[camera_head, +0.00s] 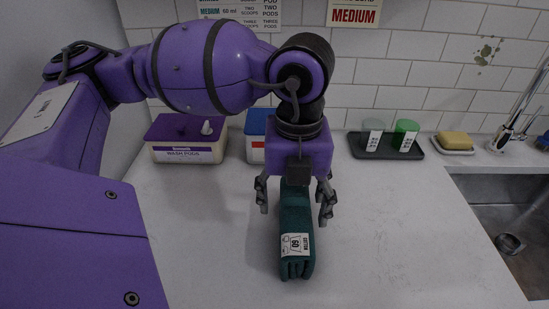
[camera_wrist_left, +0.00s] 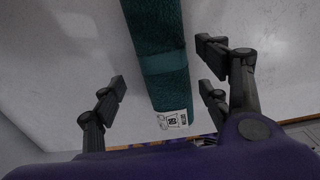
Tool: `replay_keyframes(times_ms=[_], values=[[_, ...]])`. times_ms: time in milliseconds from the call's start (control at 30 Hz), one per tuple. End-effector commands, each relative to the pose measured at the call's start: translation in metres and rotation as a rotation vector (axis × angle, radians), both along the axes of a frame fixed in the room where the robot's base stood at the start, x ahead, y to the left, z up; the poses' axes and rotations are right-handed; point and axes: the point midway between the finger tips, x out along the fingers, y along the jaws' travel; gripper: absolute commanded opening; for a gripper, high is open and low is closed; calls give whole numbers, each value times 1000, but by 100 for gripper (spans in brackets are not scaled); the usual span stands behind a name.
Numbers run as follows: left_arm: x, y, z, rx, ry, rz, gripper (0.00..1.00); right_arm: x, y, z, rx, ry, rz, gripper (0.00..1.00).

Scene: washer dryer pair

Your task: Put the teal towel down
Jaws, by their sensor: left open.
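The teal towel (camera_head: 296,228) is folded into a long narrow bundle with a white label marked 60 near its front end. It lies on the white countertop (camera_head: 400,240) in the head view. My left gripper (camera_head: 296,217) is above its rear part, fingers spread on either side with gaps. In the left wrist view the towel (camera_wrist_left: 160,55) runs between the open fingers of my left gripper (camera_wrist_left: 160,95) and touches neither side. The towel's far end is hidden behind my gripper in the head view. My right gripper is not in view.
A wash pods box (camera_head: 188,150) and a partly hidden blue-and-white box (camera_head: 256,145) stand by the wall. A dark tray (camera_head: 385,153) with two cups, a soap dish (camera_head: 454,149) and a sink (camera_head: 508,235) are to the right. The counter around the towel is clear.

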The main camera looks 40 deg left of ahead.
Motion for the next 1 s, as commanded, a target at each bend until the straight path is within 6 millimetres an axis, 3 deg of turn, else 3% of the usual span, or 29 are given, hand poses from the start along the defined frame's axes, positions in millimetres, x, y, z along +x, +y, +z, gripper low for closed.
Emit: replay_keyframes(times_ms=[300, 567, 1000], values=[[2, -5, -43, -1, 3, 0, 69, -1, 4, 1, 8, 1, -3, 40], [2, -5, -47, -2, 2, -1, 69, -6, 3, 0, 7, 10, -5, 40], [3, -6, -46, -1, 0, -1, 14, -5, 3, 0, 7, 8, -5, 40]])
